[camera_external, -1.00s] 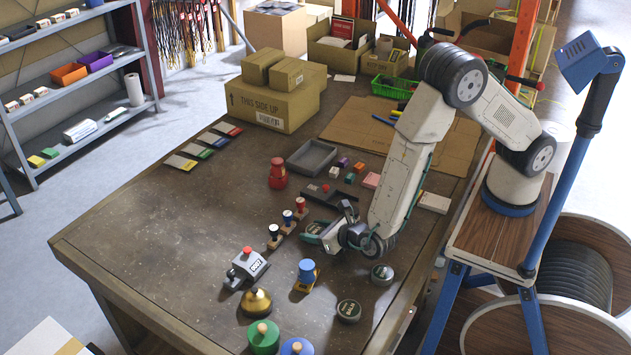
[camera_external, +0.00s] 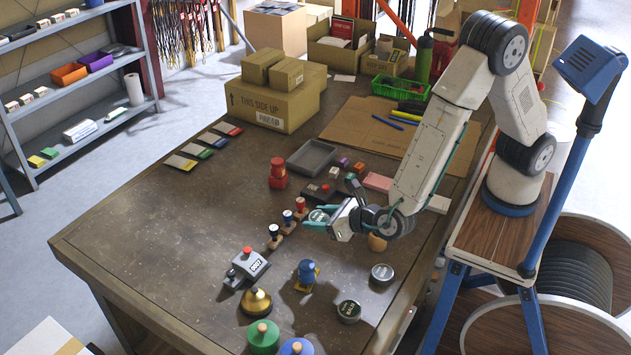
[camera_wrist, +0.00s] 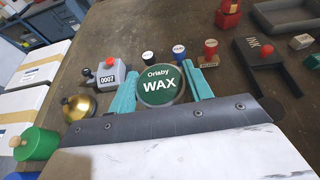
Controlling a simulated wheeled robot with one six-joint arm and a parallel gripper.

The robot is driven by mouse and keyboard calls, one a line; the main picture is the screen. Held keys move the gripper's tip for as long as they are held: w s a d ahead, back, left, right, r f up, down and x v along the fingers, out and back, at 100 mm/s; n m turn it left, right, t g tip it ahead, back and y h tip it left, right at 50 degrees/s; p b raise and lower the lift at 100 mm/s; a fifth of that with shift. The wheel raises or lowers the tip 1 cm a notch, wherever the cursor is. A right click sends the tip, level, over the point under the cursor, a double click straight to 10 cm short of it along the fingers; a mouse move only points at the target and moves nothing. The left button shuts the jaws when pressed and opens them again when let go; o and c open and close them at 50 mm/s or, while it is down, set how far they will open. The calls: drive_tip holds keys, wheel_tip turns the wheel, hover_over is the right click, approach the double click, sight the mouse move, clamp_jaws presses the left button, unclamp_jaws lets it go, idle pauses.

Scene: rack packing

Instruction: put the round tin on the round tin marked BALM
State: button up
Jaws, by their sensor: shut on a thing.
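A round tin with a green WAX label (camera_wrist: 161,84) is between the teal fingers of my gripper (camera_wrist: 161,90) in the wrist view. Two other round tins lie on the table, nearer the front right edge: one with a dark label (camera_external: 348,311) and one with a greyish top (camera_external: 382,273). Their lettering is too small to read surely, so I cannot tell which says BALM. Both are apart from my gripper.
Several stamps (camera_external: 288,217) stand left of my gripper. A numbering machine (camera_external: 247,266), a brass bell (camera_external: 256,302), a blue stamp (camera_external: 307,273) and a green round-topped thing (camera_external: 263,337) stand toward the front. A grey tray (camera_external: 312,157) lies behind. The left table area is clear.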

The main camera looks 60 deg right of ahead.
drive_tip(key=s+a+n+g+y, duration=0.1)
drive_tip(key=s+a+n+y, duration=0.45)
drive_tip(key=s+a, duration=0.4)
drive_tip(key=n+g+y, duration=0.3)
drive_tip(key=y, duration=0.1)
hover_over(349, 308)
wheel_tip(349, 308, down, 4)
drive_tip(key=shift+s+r+h, duration=0.1)
drive_tip(key=shift+h, duration=0.15)
drive_tip(key=shift+f, duration=2.05)
drive_tip(key=shift+f, duration=0.15)
drive_tip(key=o, duration=0.9)
drive_tip(key=shift+o, duration=0.5)
